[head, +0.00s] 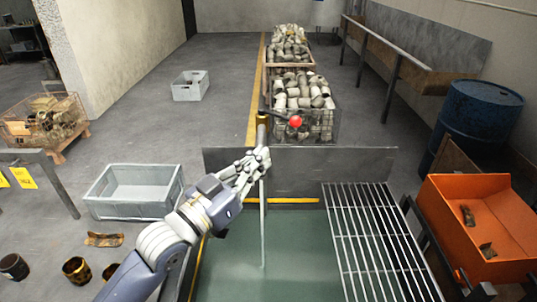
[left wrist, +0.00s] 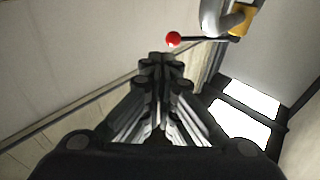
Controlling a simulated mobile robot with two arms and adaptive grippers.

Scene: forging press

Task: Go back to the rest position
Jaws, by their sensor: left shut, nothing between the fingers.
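My left gripper (head: 256,164) reaches in from the lower left in the head view, in front of the dark panel at the back of the green table. In the left wrist view its fingers (left wrist: 160,62) are together, with nothing between them. A red ball knob (head: 296,121) on a dark lever stands just beyond it, to the upper right. The knob (left wrist: 173,39) also shows ahead of the fingertips in the left wrist view, apart from them. My right gripper is in neither view.
A green table (head: 300,245) and a metal grate (head: 375,240) lie in front. An orange bin (head: 490,205) holding a few parts and a blue drum (head: 480,115) stand right. A grey crate (head: 130,208) stands left. Full mesh bins stand behind the panel. Open floor lies left of them.

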